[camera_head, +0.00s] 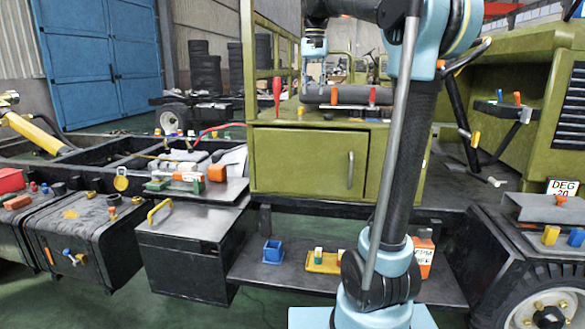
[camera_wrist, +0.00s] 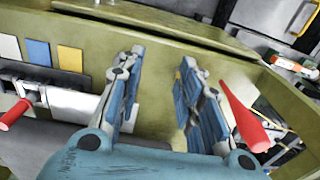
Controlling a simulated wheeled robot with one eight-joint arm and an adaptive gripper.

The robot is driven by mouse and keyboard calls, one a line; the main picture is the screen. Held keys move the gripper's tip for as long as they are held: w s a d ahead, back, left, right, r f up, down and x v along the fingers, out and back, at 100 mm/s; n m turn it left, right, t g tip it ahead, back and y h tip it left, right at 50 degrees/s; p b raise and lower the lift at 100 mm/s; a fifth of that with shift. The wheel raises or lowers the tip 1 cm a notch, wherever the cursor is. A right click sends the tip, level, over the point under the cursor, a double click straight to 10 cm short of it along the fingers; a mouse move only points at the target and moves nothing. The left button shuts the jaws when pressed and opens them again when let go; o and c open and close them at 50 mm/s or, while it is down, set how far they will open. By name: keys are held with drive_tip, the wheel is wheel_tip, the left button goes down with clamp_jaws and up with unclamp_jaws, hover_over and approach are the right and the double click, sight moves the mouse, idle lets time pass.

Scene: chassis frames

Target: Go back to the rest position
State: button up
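My gripper (camera_head: 314,80) hangs over the top of the green cabinet (camera_head: 310,160), at the back left of my arm. In the wrist view my gripper (camera_wrist: 162,85) has its two blue fingers spread apart, with only the green surface showing between them. Nothing is held. A red pointed tool (camera_head: 277,90) stands left of my gripper in the head view. It also shows just outside the right finger in the wrist view (camera_wrist: 243,115). A grey cylinder (camera_wrist: 75,104) with a red knob lies left of the fingers.
A dark roll (camera_head: 340,96) lies on the cabinet top beside the gripper. White, blue and yellow patches (camera_wrist: 38,52) lie on the green surface. A black box (camera_head: 185,260) stands left.

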drive_tip(key=s+d+f, duration=0.4)
drive_tip(key=s+f, duration=0.6)
drive_tip(key=f, duration=0.4)
drive_tip(key=s+d+f+n+t, duration=0.1)
drive_tip(key=s+d+f, duration=0.2)
drive_tip(key=s+f, duration=0.7)
drive_tip(key=s+d+f+n, duration=0.1)
drive_tip(key=s+d+f, duration=0.3)
drive_tip(key=s+f, duration=0.6)
wheel_tip(320, 180, down, 8)
drive_tip(key=shift+s+d+f+t, duration=0.15)
drive_tip(key=shift+s+d+t, duration=0.2)
drive_tip(key=shift+t, duration=0.05)
drive_tip(key=shift+w+f, duration=0.2)
drive_tip(key=shift+w, duration=0.25)
